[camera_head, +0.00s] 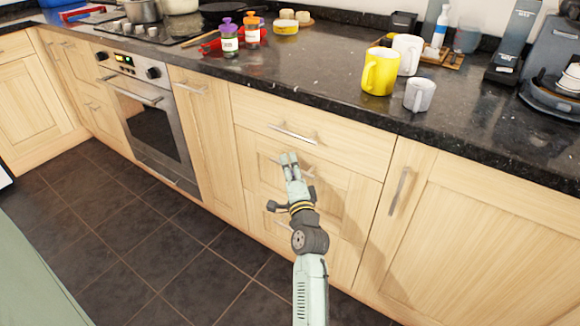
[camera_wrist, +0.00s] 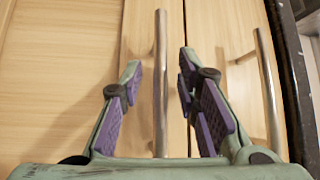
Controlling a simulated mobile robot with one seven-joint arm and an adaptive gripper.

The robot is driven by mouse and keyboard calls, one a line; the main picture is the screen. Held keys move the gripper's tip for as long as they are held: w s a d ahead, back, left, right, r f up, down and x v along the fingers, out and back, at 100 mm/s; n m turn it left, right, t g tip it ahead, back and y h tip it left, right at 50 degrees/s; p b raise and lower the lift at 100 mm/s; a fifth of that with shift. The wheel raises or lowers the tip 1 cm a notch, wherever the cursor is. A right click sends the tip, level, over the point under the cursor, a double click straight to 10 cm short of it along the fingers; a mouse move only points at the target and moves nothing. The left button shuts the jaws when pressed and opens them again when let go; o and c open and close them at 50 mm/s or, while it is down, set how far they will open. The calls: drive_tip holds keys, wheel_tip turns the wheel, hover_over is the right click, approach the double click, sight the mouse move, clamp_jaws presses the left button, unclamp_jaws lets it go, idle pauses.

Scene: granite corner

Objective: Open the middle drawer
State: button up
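The middle drawer (camera_head: 333,190) is a pale wood front in the stack of drawers under the counter, and it looks closed. My gripper (camera_head: 289,158) is in front of it, hiding much of its handle in the head view. In the wrist view the metal bar handle (camera_wrist: 160,95) runs between the two purple-padded fingers. My gripper (camera_wrist: 160,65) is open there, with one finger on each side of the bar and visible gaps to both. Whether the fingertips reach past the bar in depth is hard to tell.
The top drawer's handle (camera_head: 292,133) is just above my gripper; it also shows in the wrist view (camera_wrist: 268,90). Mugs, including a yellow mug (camera_head: 381,71), stand on the dark counter (camera_head: 310,75). An oven (camera_head: 150,115) is left. The tiled floor (camera_head: 150,240) is clear.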

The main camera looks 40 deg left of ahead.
drive_tip(key=shift+c, duration=0.2)
clamp_jaws()
idle(0.6)
